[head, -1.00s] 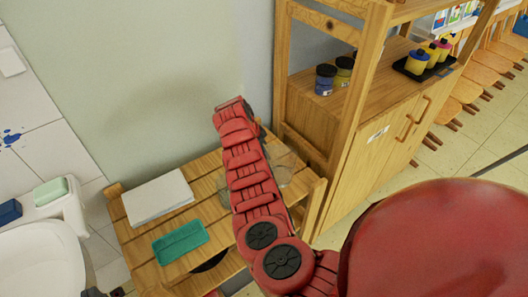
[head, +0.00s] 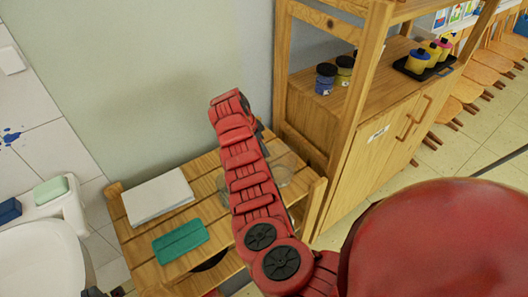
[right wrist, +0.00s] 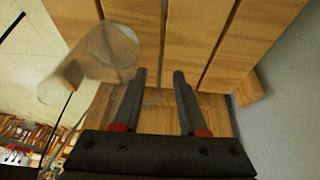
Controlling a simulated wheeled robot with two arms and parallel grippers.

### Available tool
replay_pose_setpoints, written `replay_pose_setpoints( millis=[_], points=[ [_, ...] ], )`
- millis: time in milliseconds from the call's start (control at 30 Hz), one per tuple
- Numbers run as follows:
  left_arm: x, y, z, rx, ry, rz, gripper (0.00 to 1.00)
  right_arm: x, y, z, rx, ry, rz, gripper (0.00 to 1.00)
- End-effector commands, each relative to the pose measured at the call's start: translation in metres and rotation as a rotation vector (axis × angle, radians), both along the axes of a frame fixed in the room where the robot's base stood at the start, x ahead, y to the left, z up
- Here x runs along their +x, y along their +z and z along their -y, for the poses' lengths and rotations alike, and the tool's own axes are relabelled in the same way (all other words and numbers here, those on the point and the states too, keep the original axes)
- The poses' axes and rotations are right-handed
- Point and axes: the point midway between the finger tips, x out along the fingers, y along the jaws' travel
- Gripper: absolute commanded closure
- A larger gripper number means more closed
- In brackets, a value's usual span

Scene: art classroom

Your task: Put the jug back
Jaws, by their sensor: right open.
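A clear, see-through vessel, which looks like the jug (head: 285,168), stands on a slatted wooden table and is partly hidden behind my red right arm. In the right wrist view the clear jug (right wrist: 112,48) is at upper left, just left of my fingers. My right gripper (right wrist: 159,76) is open, with bare slats between and beyond its fingertips. It appears beside the jug and apart from it; in the head view the arm hides it. A small dark piece at the bottom left edge of the head view may be my left gripper (head: 96,292); its jaws cannot be made out.
The slatted table (head: 200,217) also holds a white stack (head: 158,196) and a green tray (head: 180,241). A wooden cabinet (head: 365,165) with jars (head: 326,79) stands close on the right. A wall is behind the table and a white basin (head: 40,260) is at left.

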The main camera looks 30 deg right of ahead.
Motion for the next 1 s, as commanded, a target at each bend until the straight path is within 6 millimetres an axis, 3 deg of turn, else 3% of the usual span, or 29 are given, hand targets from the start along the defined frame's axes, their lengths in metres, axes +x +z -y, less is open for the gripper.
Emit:
replay_pose_setpoints(
  millis=[200, 400, 1000],
  points=[
    [0.000, -0.007, 0.000, 0.000, 0.000, 0.000, 1.00, 0.003, 0.048, -0.021, 0.001, 0.001, 0.006, 0.58],
    [0.000, -0.007, 0.000, 0.000, 0.000, 0.000, 1.00, 0.003, 0.078, -0.032, -0.001, 0.001, 0.002, 0.58],
    [0.000, -0.007, 0.000, 0.000, 0.000, 0.000, 1.00, 0.002, 0.086, -0.036, 0.000, 0.000, 0.000, 0.58]
  ],
)
